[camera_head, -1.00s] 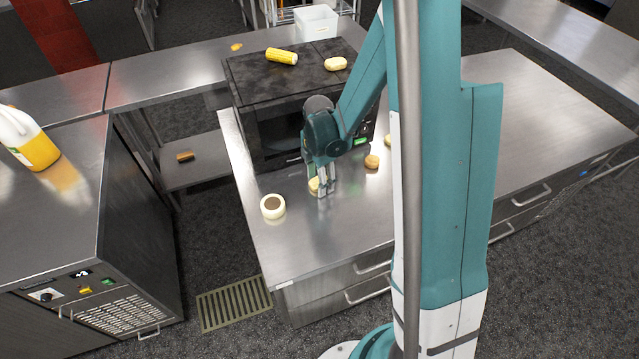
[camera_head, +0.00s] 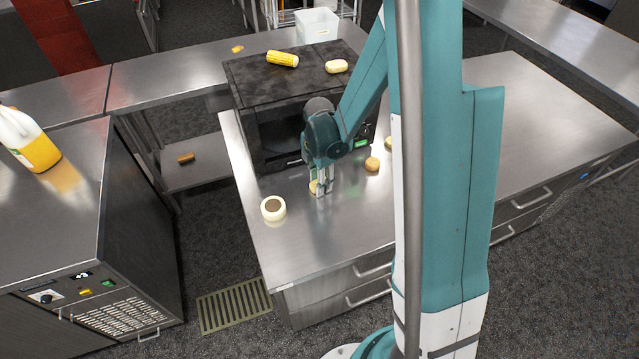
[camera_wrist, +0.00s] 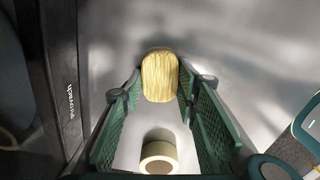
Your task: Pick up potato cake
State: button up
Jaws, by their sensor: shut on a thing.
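The potato cake appears to be the pale yellow, ridged, rounded piece (camera_wrist: 160,77) between my finger pads in the wrist view. In the head view only a little of it (camera_head: 313,187) shows beside the fingers, low at the steel counter. My gripper (camera_head: 321,191) points down at the counter in front of the black oven and is shut on this piece. In the wrist view the green pads of my gripper (camera_wrist: 160,92) stand on both sides of it. I cannot tell whether it still touches the counter.
A cream round thing with a brown centre (camera_head: 273,208) stands left of my gripper. A brown round bun (camera_head: 372,164) lies to the right. The black oven (camera_head: 250,85) is close behind, with a corn-like yellow item (camera_head: 282,58) on top. The steel counter's front (camera_head: 320,240) is clear.

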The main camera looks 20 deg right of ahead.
jog(key=shift+r, duration=0.15)
notch_tip(320, 180, up, 10)
jog(key=shift+f, duration=0.2)
dwell(0.5)
dwell(0.6)
notch_tip(320, 180, up, 35)
jog(key=w+a+m+p, duration=0.1)
jog(key=w+a, duration=0.3)
jog(key=w, duration=0.6)
jog(key=w+a+m+p, duration=0.15)
jog(key=w+a, duration=0.25)
jog(key=w, duration=0.6)
jog(key=w+a+p, duration=0.2)
jog(key=w+a, duration=0.2)
jog(key=w, duration=0.6)
jog(key=shift+a+f, duration=0.15)
jog(key=shift+f, duration=1.1)
jog(key=shift+a+f, duration=0.1)
jog(key=shift+f, duration=1.15)
